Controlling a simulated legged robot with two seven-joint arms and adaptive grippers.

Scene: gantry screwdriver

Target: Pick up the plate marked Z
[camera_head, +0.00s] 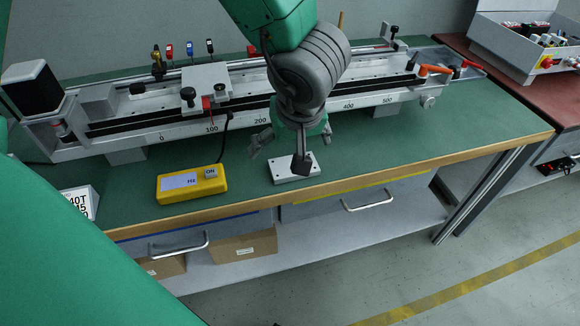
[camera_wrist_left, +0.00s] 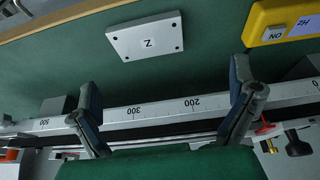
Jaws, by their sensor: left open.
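The plate marked Z (camera_head: 283,173) is a small light grey rectangular block lying flat on the green bench top, close to its front edge. In the left wrist view the plate (camera_wrist_left: 127,42) shows a dark Z on a white label and small dark holes near its corners. My left gripper (camera_head: 280,154) is open and hangs over the bench at the plate, one finger partly covering it in the head view. In the left wrist view the open fingers (camera_wrist_left: 163,82) are apart, with the plate beyond their tips and nothing between them. My right gripper is not in view.
A long rail with a numbered scale (camera_head: 180,133) runs behind the plate. A yellow box with an ON button (camera_head: 192,184) stands left of the plate, its cable leading to the rail. A grey tray of parts (camera_head: 520,55) is at the right. Bench room right of the plate is clear.

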